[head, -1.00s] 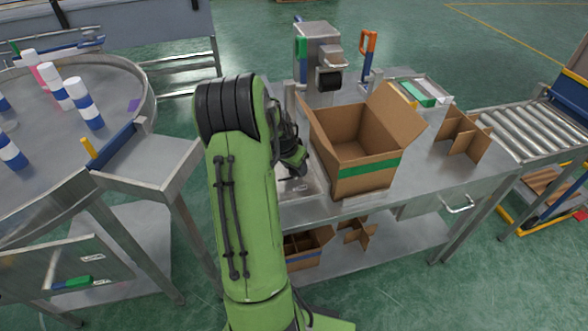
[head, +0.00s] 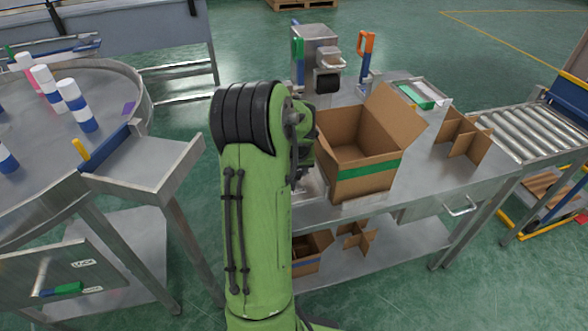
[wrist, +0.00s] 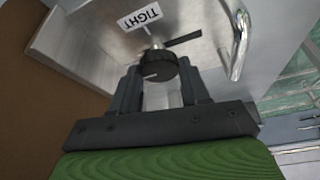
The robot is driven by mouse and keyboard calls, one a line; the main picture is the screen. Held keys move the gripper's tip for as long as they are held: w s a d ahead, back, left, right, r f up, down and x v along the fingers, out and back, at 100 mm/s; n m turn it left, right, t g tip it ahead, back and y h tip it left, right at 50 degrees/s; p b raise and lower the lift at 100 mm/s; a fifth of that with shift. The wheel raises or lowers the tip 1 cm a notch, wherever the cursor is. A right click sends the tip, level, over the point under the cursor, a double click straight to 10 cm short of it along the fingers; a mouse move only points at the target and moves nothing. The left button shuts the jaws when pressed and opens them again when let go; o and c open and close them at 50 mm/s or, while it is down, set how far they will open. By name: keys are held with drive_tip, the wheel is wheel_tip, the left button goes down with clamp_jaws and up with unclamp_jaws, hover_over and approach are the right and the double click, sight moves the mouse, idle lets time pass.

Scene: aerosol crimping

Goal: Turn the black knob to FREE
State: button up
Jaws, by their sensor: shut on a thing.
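The black knob (wrist: 156,66) shows in the wrist view on a metal face, with a pale pointer line on its front. A white label reading TIGHT (wrist: 140,18) sits above it in that picture. No FREE label can be read in the wrist view. My gripper (wrist: 158,84) is shut on the knob, with one dark finger at each side of it. In the head view my green arm hides the gripper and the knob.
In the wrist view a curved metal handle (wrist: 240,45) stands right of the knob, and a brown surface fills the left. In the head view an open cardboard box (head: 362,180) is on the bench beside my arm. A round table (head: 35,165) with bottles stands left.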

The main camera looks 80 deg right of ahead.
idle(0.4)
drive_tip(key=o, duration=1.1)
drive_tip(key=shift+c, duration=0.2)
drive_tip(key=a+r, duration=0.1)
drive_tip(key=a+r+p, duration=0.1)
drive_tip(key=r, duration=0.1)
drive_tip(key=shift+s+a, duration=0.2)
drive_tip(key=shift+s, duration=0.2)
drive_tip(key=s+a, duration=0.1)
drive_tip(key=a, duration=0.2)
drive_tip(key=s+a, duration=0.1)
drive_tip(key=a, duration=0.2)
drive_tip(key=s+a, duration=0.1)
drive_tip(key=a, duration=0.3)
drive_tip(key=shift+s+f, duration=0.1)
drive_tip(key=shift+s, duration=0.1)
